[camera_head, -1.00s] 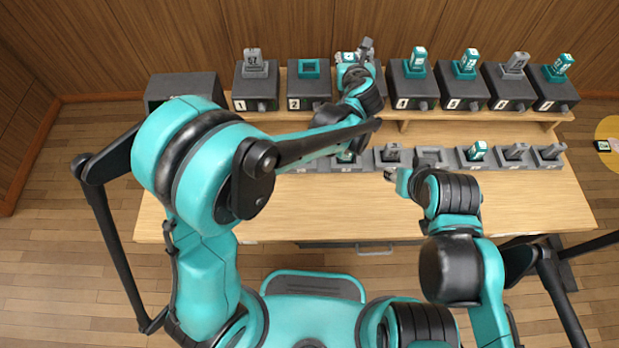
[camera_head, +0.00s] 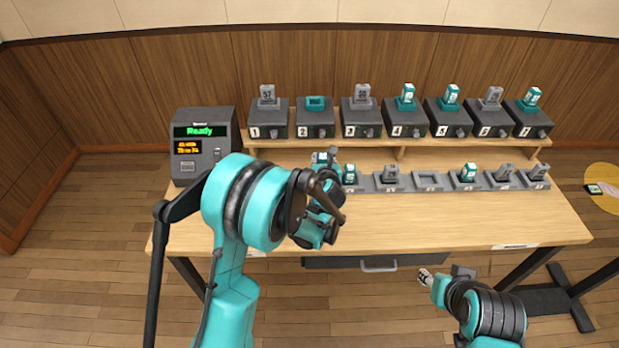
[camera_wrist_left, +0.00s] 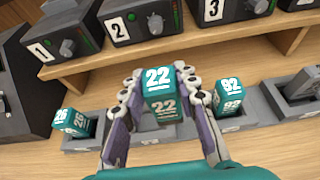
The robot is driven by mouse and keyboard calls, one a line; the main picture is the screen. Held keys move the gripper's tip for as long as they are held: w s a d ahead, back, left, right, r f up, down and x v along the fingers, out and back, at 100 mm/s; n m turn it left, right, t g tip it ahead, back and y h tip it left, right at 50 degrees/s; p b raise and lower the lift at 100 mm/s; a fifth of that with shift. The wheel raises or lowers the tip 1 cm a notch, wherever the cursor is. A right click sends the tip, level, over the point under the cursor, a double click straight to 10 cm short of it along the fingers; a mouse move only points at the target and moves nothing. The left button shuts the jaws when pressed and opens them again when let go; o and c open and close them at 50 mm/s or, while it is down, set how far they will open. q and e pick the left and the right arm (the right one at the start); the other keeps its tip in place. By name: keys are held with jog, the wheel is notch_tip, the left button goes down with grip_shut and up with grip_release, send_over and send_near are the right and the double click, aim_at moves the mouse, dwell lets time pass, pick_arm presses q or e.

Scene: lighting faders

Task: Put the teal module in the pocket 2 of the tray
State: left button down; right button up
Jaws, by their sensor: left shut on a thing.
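A teal module marked 22 (camera_wrist_left: 160,92) is between the two fingers of my left gripper (camera_wrist_left: 163,100) in the left wrist view. It is over a grey tray pocket (camera_wrist_left: 150,138), between pockets holding teal modules marked 26 (camera_wrist_left: 78,122) and 92 or 82 (camera_wrist_left: 230,98). I cannot tell whether its lower end touches the pocket. In the head view my left gripper (camera_head: 324,160) is at the left part of the tray row (camera_head: 428,183), and its arm hides the pockets there. My right gripper (camera_head: 428,278) is low in front of the table; its jaw state is unclear.
Numbered dark units stand on the raised shelf (camera_head: 400,141) behind the tray. Unit 2 (camera_head: 315,122) has an empty teal socket; unit 3 (camera_head: 361,122) holds a grey module. A station reading Ready (camera_head: 203,145) stands at left. The table front (camera_head: 440,228) is clear.

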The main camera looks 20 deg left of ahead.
pick_arm(q)
jog(key=a+f+b, duration=0.1)
jog(key=f, duration=0.1)
jog(key=a+f+b, duration=0.1)
jog(key=a+f, duration=0.1)
jog(key=f, duration=0.1)
jog(key=w+a+f+b, duration=0.1)
jog(key=a+f, duration=0.1)
jog(key=shift+a+f+b, duration=0.15)
jog(key=shift+f+b, duration=0.1)
jog(key=shift+b, duration=0.05)
jog(key=shift+r, duration=0.1)
jog(key=shift+f, duration=0.2)
jog(key=c, duration=1.2)
grip_release()
jog(key=shift+o, duration=0.2)
jog(key=shift+r, duration=0.1)
jog(key=shift+r, duration=0.1)
